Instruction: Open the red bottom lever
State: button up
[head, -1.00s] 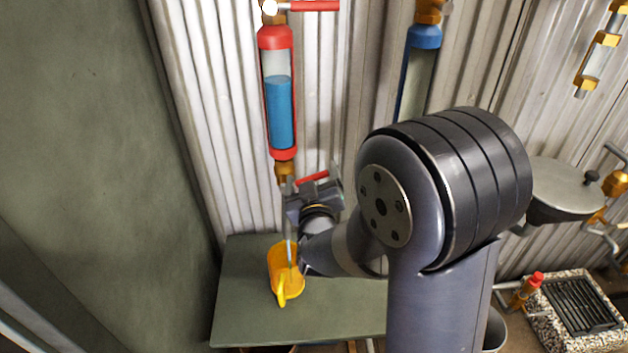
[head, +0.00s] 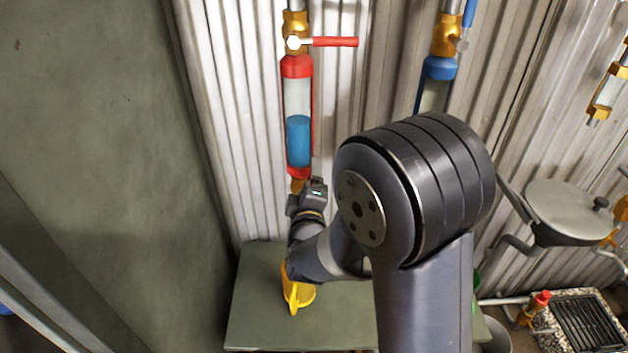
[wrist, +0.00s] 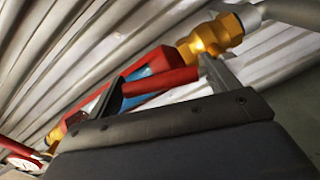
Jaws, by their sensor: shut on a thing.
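The red bottom lever (wrist: 160,82) shows in the wrist view between the two fingers of my gripper (wrist: 163,74), which is shut on it. In the head view my gripper (head: 312,190) is at the foot of the red-capped sight tube (head: 299,120) and hides the lever. The tube holds blue liquid, about half full. A brass fitting (wrist: 210,36) shows near the fingers in the wrist view. A yellow jug (head: 298,293) stands on the green table below, partly covered by my arm.
The red top lever (head: 335,41) points right above the tube. A blue-capped tube (head: 437,70) hangs to its right. The green table (head: 255,320) is otherwise clear at its left. A grey wall (head: 90,130) rises close on the left.

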jog(key=shift+a+r+n+p, duration=0.1)
jog(key=shift+a+n+p, duration=0.25)
jog(key=shift+n, duration=0.25)
jog(key=o, duration=1.3)
jog(key=s, duration=1.1)
jog(key=shift+w, duration=0.1)
